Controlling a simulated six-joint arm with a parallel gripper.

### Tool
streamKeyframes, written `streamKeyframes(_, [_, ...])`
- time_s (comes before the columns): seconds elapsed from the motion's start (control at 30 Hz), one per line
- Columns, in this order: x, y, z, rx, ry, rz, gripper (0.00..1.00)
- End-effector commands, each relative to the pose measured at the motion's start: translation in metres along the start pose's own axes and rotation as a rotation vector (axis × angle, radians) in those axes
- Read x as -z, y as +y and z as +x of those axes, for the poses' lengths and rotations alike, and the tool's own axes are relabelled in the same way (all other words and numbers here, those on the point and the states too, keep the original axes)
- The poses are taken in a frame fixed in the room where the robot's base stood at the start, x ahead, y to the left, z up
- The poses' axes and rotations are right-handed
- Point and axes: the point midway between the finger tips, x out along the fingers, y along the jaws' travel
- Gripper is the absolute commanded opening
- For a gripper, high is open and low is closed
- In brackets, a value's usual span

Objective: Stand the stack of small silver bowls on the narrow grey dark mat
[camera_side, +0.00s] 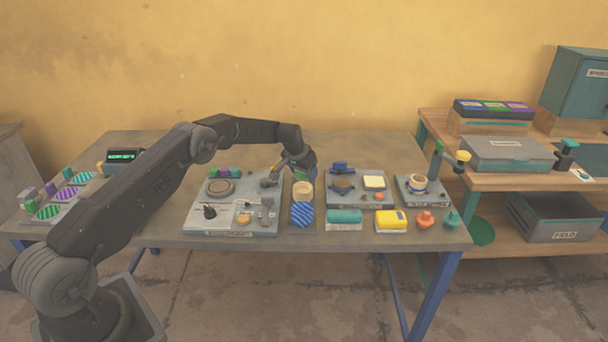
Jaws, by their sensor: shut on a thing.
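My gripper (278,172) reaches down over the right back part of the left grey panel (190,226) on the table. It is shut on a small grey-brown object (268,182), low over that panel. This may be the stack of small silver bowls, but it is too small to tell, and so is whether it touches the panel. I cannot pick out the narrow dark grey mat for certain.
A cream round piece (303,192) and a blue striped piece (302,215) lie right of the panel. A middle panel (358,203) and right panel (407,201) hold small parts. Teal (344,216) and yellow (391,219) blocks lie in front. A shelf (540,186) stands right.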

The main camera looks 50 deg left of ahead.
Motion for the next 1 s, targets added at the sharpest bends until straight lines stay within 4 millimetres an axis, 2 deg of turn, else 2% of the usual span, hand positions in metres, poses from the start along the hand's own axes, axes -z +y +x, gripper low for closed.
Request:
streamKeyframes(0.1, [-0.0038, -0.0002, 0.0102, 0.000, 0.002, 0.000, 0.34])
streamKeyframes(0.43, [-0.0048, -0.0003, 0.0127, 0.000, 0.003, 0.000, 0.34])
streamKeyframes(0.47, [-0.0052, -0.0003, 0.0132, 0.000, 0.002, 0.000, 0.61])
streamKeyframes(0.7, [-0.0051, -0.0003, 0.0128, 0.000, 0.002, 0.000, 0.84])
streamKeyframes(1.0, [-0.0042, -0.0003, 0.0107, 0.000, 0.002, 0.000, 0.86])
